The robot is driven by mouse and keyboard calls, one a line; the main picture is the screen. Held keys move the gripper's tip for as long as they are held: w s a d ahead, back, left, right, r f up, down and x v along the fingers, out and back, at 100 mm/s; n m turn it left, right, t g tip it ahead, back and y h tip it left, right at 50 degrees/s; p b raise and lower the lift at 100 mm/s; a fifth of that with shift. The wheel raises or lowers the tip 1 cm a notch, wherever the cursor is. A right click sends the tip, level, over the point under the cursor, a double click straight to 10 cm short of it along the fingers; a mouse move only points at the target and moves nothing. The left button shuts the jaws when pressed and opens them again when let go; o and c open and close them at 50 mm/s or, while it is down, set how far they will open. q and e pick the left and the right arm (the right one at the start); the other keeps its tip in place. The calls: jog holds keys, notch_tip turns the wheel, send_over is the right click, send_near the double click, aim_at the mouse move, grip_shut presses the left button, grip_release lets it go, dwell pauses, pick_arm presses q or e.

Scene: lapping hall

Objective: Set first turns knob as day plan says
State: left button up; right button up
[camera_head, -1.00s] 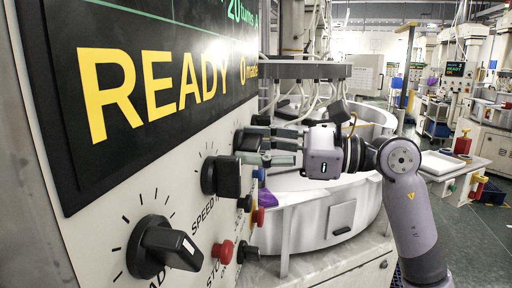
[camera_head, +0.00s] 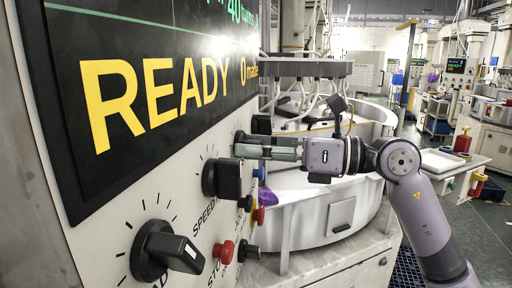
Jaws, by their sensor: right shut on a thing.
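My right gripper (camera_head: 246,148) reaches in from the right to the machine panel, shut on a dark knob (camera_head: 239,137) beyond the speed knob. That knob is mostly hidden by the fingers, and its label cannot be seen. The display (camera_head: 160,85) reads READY in large yellow letters, with "40 turns" in green at its top right, cut off by the frame, and a yellow 0 beside it. The speed knob (camera_head: 228,179) sits nearer, and a larger black knob (camera_head: 168,252) sits at the lower left. No day plan can be made out. My left gripper is not in view.
Red push buttons (camera_head: 224,251) and a black button (camera_head: 248,251) stand out from the panel below the knobs. A round white machine tub (camera_head: 310,212) is behind and below my right arm. Benches and other machines stand farther right.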

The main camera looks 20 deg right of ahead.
dwell(0.3)
jog(key=o, duration=1.2)
jog(key=shift+c, duration=0.2)
jog(key=v, duration=1.2)
